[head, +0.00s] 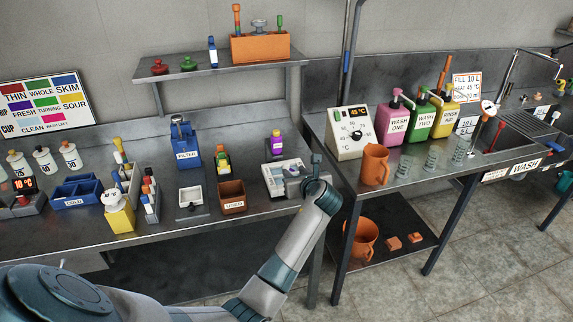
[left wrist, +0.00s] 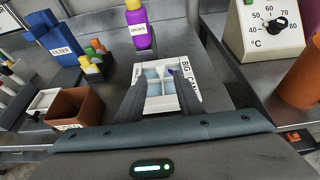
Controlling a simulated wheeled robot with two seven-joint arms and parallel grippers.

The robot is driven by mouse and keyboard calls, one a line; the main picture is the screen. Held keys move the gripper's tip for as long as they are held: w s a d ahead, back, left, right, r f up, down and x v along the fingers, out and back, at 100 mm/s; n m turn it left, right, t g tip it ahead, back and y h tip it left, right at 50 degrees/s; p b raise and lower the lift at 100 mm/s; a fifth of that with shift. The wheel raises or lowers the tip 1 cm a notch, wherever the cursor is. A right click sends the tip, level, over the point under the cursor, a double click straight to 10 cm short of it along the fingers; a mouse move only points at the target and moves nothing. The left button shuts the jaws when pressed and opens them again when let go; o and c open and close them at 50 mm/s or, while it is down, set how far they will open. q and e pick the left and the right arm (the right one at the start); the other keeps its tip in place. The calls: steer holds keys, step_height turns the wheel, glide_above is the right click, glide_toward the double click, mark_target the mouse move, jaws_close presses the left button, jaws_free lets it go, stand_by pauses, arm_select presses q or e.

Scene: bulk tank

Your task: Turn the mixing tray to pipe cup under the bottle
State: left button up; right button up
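The white mixing tray (head: 272,183) lies on the steel bench near its right end, with pale blue wells. In the left wrist view the tray (left wrist: 139,72) has a label starting "BIG" on its right rim; no pipe cup can be told apart. The purple bottle (head: 277,143) with a yellow cap stands behind it; it also shows in the left wrist view (left wrist: 138,32), marked "DROPS". My left gripper (left wrist: 160,98) is open, its dark fingers apart at the tray's near part; contact cannot be told. My right gripper is not in view.
A brown bin (head: 232,199) and a small white tray (head: 190,197) lie to the left. A blue filter box (head: 186,150) stands behind them. To the right, across a gap, are an orange jug (head: 374,165) and a temperature dial box (head: 348,133).

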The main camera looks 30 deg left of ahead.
mark_target(287, 166)
arm_select(q)
steer(key=p+x, duration=0.1)
steer(key=x, duration=0.9)
steer(key=shift+w+a, duration=0.1)
steer(key=shift+a, duration=0.05)
jaws_close()
